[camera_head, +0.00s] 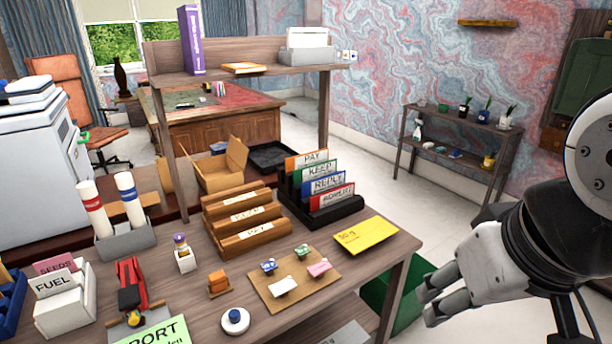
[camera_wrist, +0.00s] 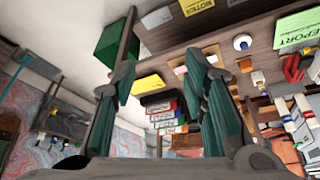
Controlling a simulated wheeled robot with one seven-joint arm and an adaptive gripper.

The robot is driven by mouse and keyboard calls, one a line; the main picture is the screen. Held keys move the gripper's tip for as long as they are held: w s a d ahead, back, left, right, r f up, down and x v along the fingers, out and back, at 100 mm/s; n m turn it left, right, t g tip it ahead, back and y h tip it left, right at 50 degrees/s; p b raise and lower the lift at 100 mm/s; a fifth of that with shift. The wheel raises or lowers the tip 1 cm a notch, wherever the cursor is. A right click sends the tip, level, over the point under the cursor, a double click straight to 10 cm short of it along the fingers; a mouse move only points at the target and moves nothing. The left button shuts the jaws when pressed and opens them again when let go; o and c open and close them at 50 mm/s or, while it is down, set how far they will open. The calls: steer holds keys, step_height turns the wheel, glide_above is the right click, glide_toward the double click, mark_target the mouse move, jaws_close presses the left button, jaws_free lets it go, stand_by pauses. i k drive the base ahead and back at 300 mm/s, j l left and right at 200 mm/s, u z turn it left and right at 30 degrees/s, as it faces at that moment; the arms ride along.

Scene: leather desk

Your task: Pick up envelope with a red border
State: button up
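I cannot make out an envelope with a red border in either view. A flat yellow piece marked "50 g" (camera_head: 366,235) lies at the desk's right corner; no red border shows on it. It also appears in the wrist view (camera_wrist: 149,84). A pale flat piece (camera_head: 346,334) on the lower shelf is cut off by the frame edge, so its border cannot be told. My gripper (camera_head: 428,303) is off the desk's right side, apart from everything. In the wrist view its two fingers (camera_wrist: 163,42) are spread, with nothing between them.
A black rack (camera_head: 350,208) holds upright coloured cards, including PAY and KEEP. Wooden sorting trays (camera_head: 245,238), a stamp board (camera_head: 270,292) and a small white-and-blue round item (camera_head: 235,321) crowd the desk. A green bin (camera_head: 408,308) stands beside the desk, near my gripper.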

mark_target(319, 201)
steer(key=i+l+u, duration=0.25)
steer(key=i+l, duration=0.2)
steer(key=l, duration=0.15)
steer(key=i+l+u, duration=0.15)
steer(key=l, duration=0.2)
steer(key=i+l+u, duration=0.3)
steer(key=l, duration=0.4)
steer(key=i+l+u, duration=0.1)
steer(key=i+l, duration=0.15)
steer(key=l, duration=0.15)
steer(key=i+l+u, duration=0.15)
steer(key=l, duration=0.25)
